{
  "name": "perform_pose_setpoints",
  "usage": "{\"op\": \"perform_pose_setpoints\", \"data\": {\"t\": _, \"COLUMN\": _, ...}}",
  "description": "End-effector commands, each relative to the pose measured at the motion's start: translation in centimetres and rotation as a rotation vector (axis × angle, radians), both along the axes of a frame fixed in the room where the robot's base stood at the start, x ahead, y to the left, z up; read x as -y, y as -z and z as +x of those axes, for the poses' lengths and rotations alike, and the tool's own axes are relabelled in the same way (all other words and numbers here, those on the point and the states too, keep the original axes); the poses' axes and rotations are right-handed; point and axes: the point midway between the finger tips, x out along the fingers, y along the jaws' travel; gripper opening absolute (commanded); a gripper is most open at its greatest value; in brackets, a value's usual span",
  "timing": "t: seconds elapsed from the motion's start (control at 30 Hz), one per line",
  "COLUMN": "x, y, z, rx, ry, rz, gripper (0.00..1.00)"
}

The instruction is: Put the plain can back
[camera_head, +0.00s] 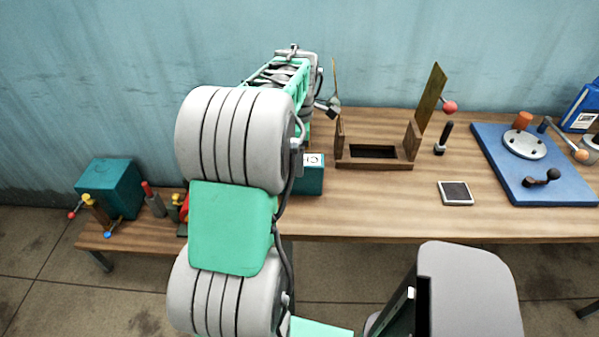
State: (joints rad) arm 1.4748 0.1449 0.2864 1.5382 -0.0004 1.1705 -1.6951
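A second teal can (312,180), with a white marked label, stands on the main table and is partly hidden behind my arm. A blue can (582,106) with a pale label stands at the right edge, cut off by the frame. I cannot tell for sure which is the plain can. My gripper (331,106) is near the back of the table, left of the wooden frame. It is small and mostly hidden by my arm, so its fingers and any held thing are unclear.
A wooden frame (376,164) with a dark opening and upright flaps stands mid-table. A black-handled tool (443,138) and a small grey-framed pad (455,193) lie right of it. A blue board (545,180) holds knobs and levers. Several small tools stand by the left can.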

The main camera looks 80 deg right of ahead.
Motion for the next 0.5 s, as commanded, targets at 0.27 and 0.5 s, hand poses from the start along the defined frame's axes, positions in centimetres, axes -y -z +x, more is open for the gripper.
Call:
{"op": "perform_pose_setpoints", "data": {"t": 0.27, "x": 0.0, "y": -4.4, "z": 0.0, "rx": 0.0, "ry": 0.0, "rz": 0.0, "gripper": 0.74}}
{"op": "perform_pose_setpoints", "data": {"t": 0.5, "x": -2.4, "y": -5.3, "z": 5.6, "rx": 0.005, "ry": 0.0, "rz": -0.023, "gripper": 0.74}}
